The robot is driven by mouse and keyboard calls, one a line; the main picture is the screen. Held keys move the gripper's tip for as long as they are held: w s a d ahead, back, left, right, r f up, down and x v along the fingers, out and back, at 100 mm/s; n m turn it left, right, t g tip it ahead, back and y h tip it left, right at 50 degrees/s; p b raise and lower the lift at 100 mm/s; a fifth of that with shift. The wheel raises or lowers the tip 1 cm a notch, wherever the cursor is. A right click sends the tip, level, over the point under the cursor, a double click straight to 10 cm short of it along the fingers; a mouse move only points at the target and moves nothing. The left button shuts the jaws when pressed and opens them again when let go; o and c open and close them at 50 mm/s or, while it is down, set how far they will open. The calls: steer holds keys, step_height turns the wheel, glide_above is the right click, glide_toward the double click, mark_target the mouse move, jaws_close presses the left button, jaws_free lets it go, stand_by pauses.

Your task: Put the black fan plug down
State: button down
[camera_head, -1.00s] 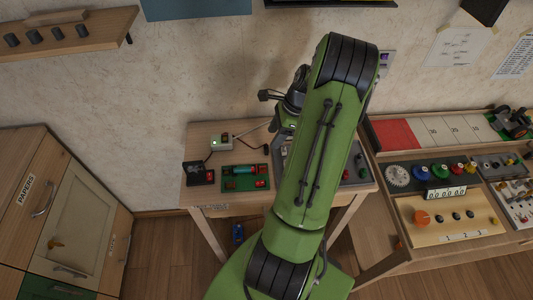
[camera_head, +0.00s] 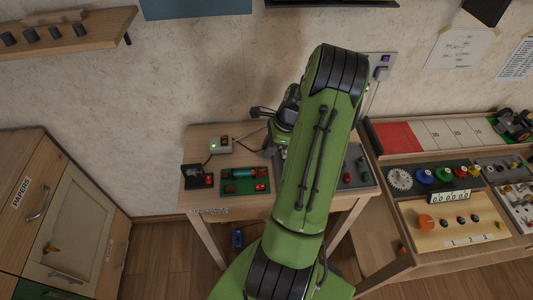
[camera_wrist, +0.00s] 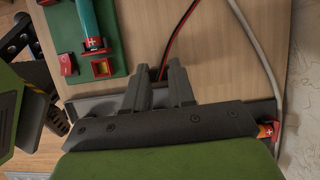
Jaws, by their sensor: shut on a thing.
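My gripper (camera_wrist: 160,88) is shut, its two grey fingertips close to the wooden tabletop in the wrist view. The black fan plug is hidden between the fingers; a red and black wire (camera_wrist: 177,40) runs to them. In the head view my arm hides the fingers, near the middle of the small table. A black device with a red part (camera_head: 198,176), seemingly the fan, stands at the table's left. A pale power box (camera_head: 220,146) with a green light sits behind it.
A green circuit board (camera_head: 245,181) lies beside the fan; it also shows in the wrist view (camera_wrist: 112,62), with a teal battery. A white cable (camera_wrist: 262,55) crosses the tabletop. A wall socket (camera_head: 381,66) is at the right. A workbench (camera_head: 450,240) stands right of the table.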

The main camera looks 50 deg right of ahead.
step_height(320, 180, up, 10)
steer(key=p, duration=0.3)
stand_by(0.3)
